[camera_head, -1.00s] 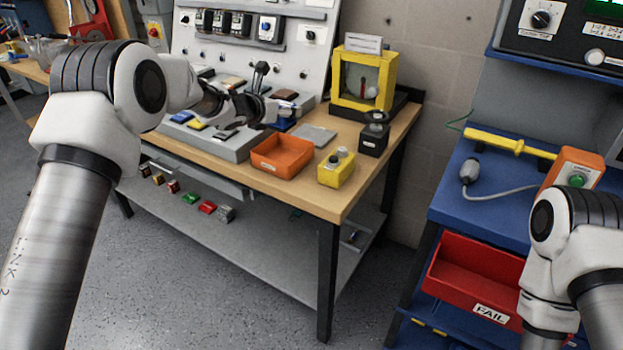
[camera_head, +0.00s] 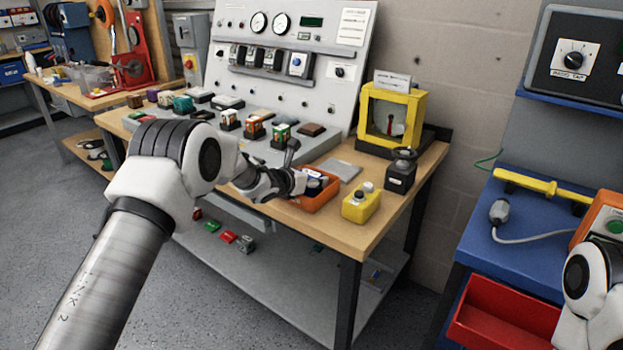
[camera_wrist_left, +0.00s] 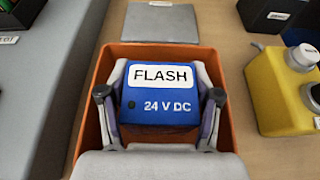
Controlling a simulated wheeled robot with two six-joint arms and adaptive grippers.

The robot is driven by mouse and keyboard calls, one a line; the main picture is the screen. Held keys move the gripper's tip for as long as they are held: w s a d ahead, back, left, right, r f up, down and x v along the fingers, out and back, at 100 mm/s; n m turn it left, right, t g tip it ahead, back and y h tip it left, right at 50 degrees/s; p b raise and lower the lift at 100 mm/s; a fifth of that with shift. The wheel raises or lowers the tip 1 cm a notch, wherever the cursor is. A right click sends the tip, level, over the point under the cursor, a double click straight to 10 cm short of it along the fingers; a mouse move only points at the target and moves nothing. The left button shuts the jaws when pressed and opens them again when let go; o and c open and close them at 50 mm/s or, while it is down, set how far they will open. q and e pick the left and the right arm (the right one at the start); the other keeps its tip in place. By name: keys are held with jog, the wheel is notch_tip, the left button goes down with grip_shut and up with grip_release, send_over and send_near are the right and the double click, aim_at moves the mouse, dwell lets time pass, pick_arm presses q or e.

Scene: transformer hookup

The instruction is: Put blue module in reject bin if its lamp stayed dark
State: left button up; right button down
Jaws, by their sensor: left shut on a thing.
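The blue module (camera_wrist_left: 158,94), marked FLASH and 24 V DC, is between the two fingers of my left gripper (camera_wrist_left: 160,102), which is shut on it. A small dark round spot shows on its front face. The module lies within the outline of the orange tray (camera_wrist_left: 226,128); I cannot tell whether it touches the tray's floor. In the head view the left gripper (camera_head: 299,183) is at the orange tray (camera_head: 323,200), with the blue module (camera_head: 314,183) partly hidden. My right gripper is out of view; only that arm shows at lower right.
A yellow button box (camera_head: 361,204) and a black box (camera_head: 400,176) stand right of the tray. A grey plate (camera_head: 338,170) lies behind it. A yellow-framed case (camera_head: 391,117) stands at the back. A red bin (camera_head: 505,315) sits under the blue table (camera_head: 520,235).

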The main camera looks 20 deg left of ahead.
pick_arm(q)
jog(key=o, duration=1.2)
jog(key=shift+f, duration=0.25)
jog(key=shift+r, duration=0.1)
